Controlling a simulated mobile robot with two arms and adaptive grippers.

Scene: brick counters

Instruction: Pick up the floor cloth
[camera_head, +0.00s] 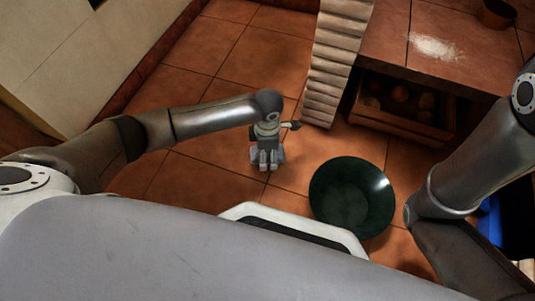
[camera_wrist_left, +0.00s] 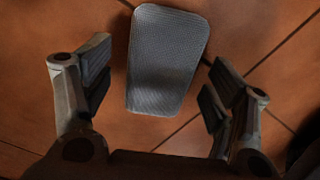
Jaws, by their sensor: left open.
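The floor cloth (camera_wrist_left: 167,58) is a grey, textured, rounded rectangle lying flat on the tiled floor in the left wrist view. In the head view it is mostly hidden beneath my left gripper (camera_head: 268,163), with a pale edge (camera_head: 281,154) showing beside the fingers. In the left wrist view my left gripper (camera_wrist_left: 155,100) is open, with one finger on each side of the cloth's near part. No contact with the cloth shows, and the height above it is hard to tell. My right arm comes in from the right in the head view, but its gripper is not in view.
A dark green basin (camera_head: 351,198) stands on the floor right of the left gripper. A counter (camera_head: 385,45) with a wooden crate (camera_head: 400,128) of round items below it is at the upper right. A blue object (camera_head: 489,220) sits at the right. Floor tiles (camera_head: 200,185) left of the gripper are clear.

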